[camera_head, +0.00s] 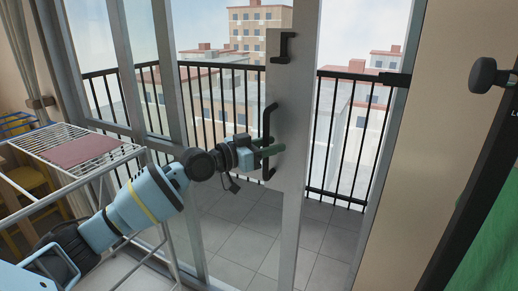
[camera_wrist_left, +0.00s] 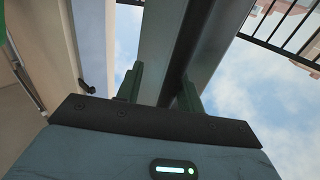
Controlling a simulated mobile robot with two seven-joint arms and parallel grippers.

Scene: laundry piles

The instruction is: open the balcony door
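The balcony door (camera_head: 289,215) is a tall grey frame with glass, seen in the middle of the head view. A black vertical pull handle (camera_head: 267,120) is on its stile, below a small black lever or latch (camera_head: 284,46). My left gripper (camera_head: 271,149) is at the lower part of the handle, its green fingers across the stile. In the left wrist view, the fingers (camera_wrist_left: 160,92) stand apart with grey framing beyond them. I cannot tell whether they touch the handle or the stile. My right gripper is not in view.
A white drying rack (camera_head: 88,165) with a reddish cloth (camera_head: 82,151) stands at left. A yellow chair (camera_head: 28,180) is behind it. The tiled balcony floor (camera_head: 235,240) looks clear, with a black railing (camera_head: 340,130) beyond. A beige wall (camera_head: 430,150) is at right.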

